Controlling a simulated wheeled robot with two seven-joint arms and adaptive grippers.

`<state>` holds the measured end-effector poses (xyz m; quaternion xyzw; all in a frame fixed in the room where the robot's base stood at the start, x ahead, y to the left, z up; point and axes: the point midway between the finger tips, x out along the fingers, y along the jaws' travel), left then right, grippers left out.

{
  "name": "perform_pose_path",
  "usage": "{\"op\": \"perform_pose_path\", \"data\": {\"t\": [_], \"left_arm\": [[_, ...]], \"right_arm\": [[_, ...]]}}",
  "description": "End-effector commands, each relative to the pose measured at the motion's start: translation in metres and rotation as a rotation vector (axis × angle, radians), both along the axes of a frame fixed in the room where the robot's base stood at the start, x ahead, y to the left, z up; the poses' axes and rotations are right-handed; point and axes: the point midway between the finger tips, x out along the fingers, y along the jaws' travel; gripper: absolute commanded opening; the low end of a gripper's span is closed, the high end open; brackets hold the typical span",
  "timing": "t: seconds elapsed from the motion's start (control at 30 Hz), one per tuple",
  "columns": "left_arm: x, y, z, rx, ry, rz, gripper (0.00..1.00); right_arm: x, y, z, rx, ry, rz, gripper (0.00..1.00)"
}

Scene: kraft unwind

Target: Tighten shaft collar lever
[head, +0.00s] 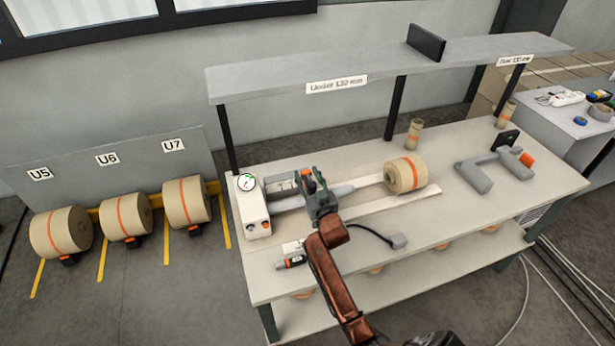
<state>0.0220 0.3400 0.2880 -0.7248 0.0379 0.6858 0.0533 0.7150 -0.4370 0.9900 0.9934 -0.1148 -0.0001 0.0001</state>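A grey shaft (346,188) lies along the bench from the white gauge unit (253,208) at left toward a kraft roll with an orange band (405,174). My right gripper (311,184) is over the left part of the shaft, with its arm coming up from below. A small orange-red piece shows at the gripper's fingers; I cannot tell if it is the collar lever. The shaft collar is not clearly visible and may be hidden by the gripper. Whether the fingers are open or shut is not clear. My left gripper is not in view.
The bench (471,215) has an overhead shelf (388,66) on posts. A grey U-shaped fixture (474,177) stands at right. Banded rolls (61,232) sit on the floor at left.

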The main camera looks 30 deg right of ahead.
Motion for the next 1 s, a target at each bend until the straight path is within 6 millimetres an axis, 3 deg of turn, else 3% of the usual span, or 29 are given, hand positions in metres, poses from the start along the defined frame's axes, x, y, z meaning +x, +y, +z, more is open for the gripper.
{"op": "perform_pose_path", "data": {"t": [0.53, 1.0], "left_arm": [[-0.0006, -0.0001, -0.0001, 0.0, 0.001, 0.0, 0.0], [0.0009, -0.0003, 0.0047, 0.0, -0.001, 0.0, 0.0]], "right_arm": [[-0.0002, 0.0004, -0.0001, 0.0, 0.0, 0.0, 0.01], [-0.0036, -0.0045, 0.0012, -0.001, 0.0, 0.01, 0.0]]}}
